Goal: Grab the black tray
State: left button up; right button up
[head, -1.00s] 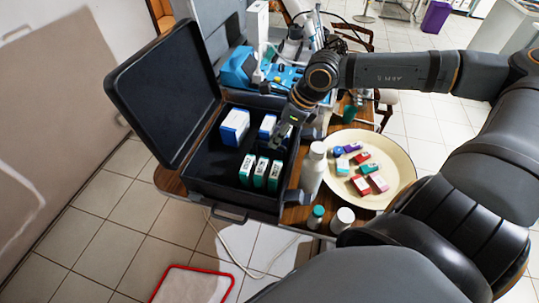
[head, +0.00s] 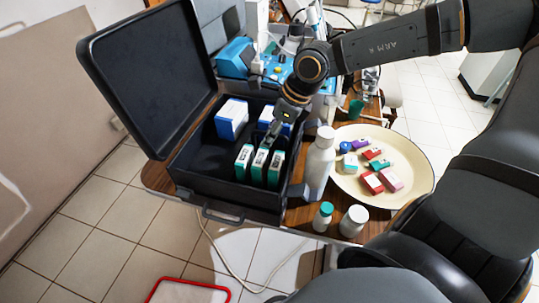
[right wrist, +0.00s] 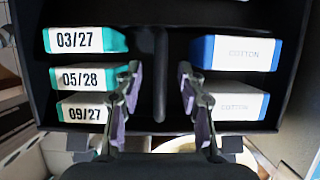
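The black tray (right wrist: 160,140) sits inside the open black case (head: 230,205). It has a raised central divider (right wrist: 160,60). White and green dated boxes (right wrist: 85,78) lie on one side and blue and white cotton boxes (right wrist: 235,53) on the other. My right gripper (head: 275,130) reaches down into the case from above. In the right wrist view my right gripper (right wrist: 159,78) is open, with one finger on each side of the divider and a gap on both sides. The arm hides part of the tray in the head view. My left gripper is not in view.
The case lid (head: 150,75) stands open at the left. A cream plate (head: 415,185) with small coloured boxes is on the right of the wooden table (head: 160,178). A tall white bottle (head: 319,165) and two small bottles stand close beside the case. Blue equipment (head: 235,58) is behind.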

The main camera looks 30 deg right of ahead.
jog(key=shift+w+a+f, duration=0.1)
jog(key=shift+w+f, duration=0.05)
jog(key=shift+f, duration=0.2)
jog(key=shift+c, duration=0.3)
grip_shut()
